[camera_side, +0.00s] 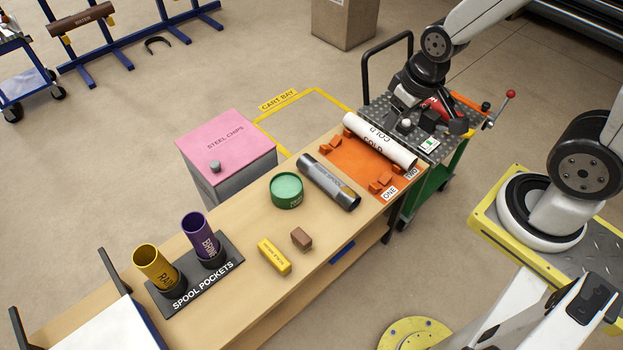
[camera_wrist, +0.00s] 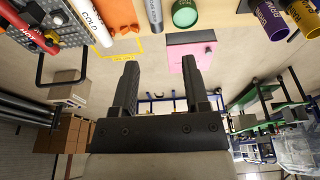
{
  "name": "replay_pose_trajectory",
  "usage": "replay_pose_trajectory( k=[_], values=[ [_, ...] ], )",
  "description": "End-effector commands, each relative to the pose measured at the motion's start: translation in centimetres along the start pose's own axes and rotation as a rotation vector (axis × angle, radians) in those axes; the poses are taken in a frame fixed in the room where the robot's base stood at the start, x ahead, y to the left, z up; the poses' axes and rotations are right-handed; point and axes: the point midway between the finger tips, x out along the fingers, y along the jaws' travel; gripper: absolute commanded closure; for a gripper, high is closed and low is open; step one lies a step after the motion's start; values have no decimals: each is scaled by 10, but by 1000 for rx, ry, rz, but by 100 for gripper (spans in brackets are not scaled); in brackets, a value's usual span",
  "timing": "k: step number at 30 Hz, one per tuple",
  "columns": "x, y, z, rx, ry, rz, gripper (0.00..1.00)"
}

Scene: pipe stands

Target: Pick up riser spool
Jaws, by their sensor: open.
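My gripper (camera_wrist: 160,63) shows in the wrist view with its two black fingers apart and nothing between them. I cannot make out its fingertips in the side view. A grey spool (camera_side: 328,182) lies on its side on the bench, right of the green round container. Its label is too small to read, so I cannot tell whether it is the riser spool. It also shows at the top of the wrist view (camera_wrist: 155,16), beyond the fingertips and clear of them. Purple (camera_side: 201,238) and yellow (camera_side: 155,268) spools stand upright in the spool pockets (camera_side: 207,287).
A white COLD spool (camera_side: 378,140) lies across the orange mat (camera_side: 345,162). The green container (camera_side: 287,190), a yellow block (camera_side: 274,257) and a brown block (camera_side: 301,238) are near the grey spool. A pink-topped bin (camera_side: 226,142) stands behind the bench. A cart (camera_side: 436,146) adjoins the bench's right end.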

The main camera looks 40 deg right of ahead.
Motion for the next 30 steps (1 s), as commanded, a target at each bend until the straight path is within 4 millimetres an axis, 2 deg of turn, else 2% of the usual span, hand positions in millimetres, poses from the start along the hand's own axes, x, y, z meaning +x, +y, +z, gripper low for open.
replay_pose_trajectory(
  k=[1, 5, 14, 19, 25, 30],
  values=[
    [0, 0, 0, 0, 0, 0, 41],
    [0, 0, 0, 0, 0, 0, 0],
    [0, 0, -1, 0, 0, 0, 0],
    [6, 1, -10, 0, -8, 0, 0],
    [21, 3, -36, 0, -26, 2, 0],
    [44, 5, -63, 0, -45, 3, 0]
  ],
)
